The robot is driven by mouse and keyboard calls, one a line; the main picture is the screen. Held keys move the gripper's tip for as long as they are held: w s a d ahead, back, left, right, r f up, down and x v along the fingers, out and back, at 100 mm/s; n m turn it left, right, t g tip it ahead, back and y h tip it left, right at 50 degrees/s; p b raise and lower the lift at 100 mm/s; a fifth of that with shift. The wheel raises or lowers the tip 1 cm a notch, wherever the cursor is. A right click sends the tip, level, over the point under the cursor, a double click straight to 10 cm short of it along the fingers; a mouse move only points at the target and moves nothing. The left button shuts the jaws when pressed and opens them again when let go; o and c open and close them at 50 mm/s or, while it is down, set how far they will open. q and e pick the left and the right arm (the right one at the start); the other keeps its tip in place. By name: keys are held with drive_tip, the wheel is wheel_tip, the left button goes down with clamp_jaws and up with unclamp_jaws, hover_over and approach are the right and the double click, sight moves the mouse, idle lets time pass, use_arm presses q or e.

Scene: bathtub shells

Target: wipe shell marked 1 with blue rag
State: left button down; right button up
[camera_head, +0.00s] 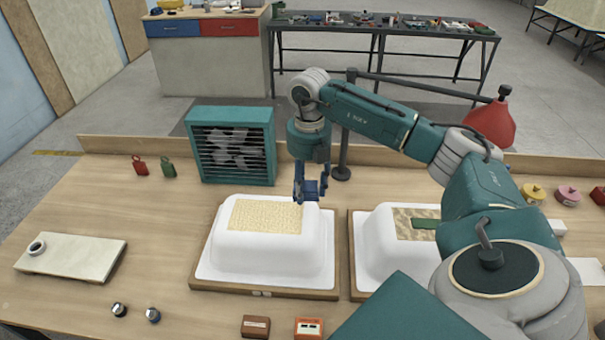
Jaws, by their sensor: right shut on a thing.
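Two white bathtub shells lie upside down on wooden boards. The left shell (272,255) has a beige patch (264,215) on its top. The right shell (385,250) also has a beige patch (402,224), with a green piece (425,224) on it, and my right arm partly hides it. I cannot read which shell is marked 1. My right gripper (311,188) is shut on the small blue rag (311,187). It is above the back right corner of the left shell, seemingly clear of it. My left gripper is not in view.
A teal fan box (232,146) stands behind the left shell, near a dark post (344,135). Red and green tags (140,166) lie left of it. A pale board (70,256) lies at left. Small boxes (256,327) sit in front. The table between board and left shell is clear.

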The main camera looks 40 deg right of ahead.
drive_tip(key=shift+r+p, duration=0.3)
drive_tip(key=shift+r, duration=0.5)
drive_tip(key=shift+a+r, duration=0.1)
drive_tip(key=shift+r, duration=0.05)
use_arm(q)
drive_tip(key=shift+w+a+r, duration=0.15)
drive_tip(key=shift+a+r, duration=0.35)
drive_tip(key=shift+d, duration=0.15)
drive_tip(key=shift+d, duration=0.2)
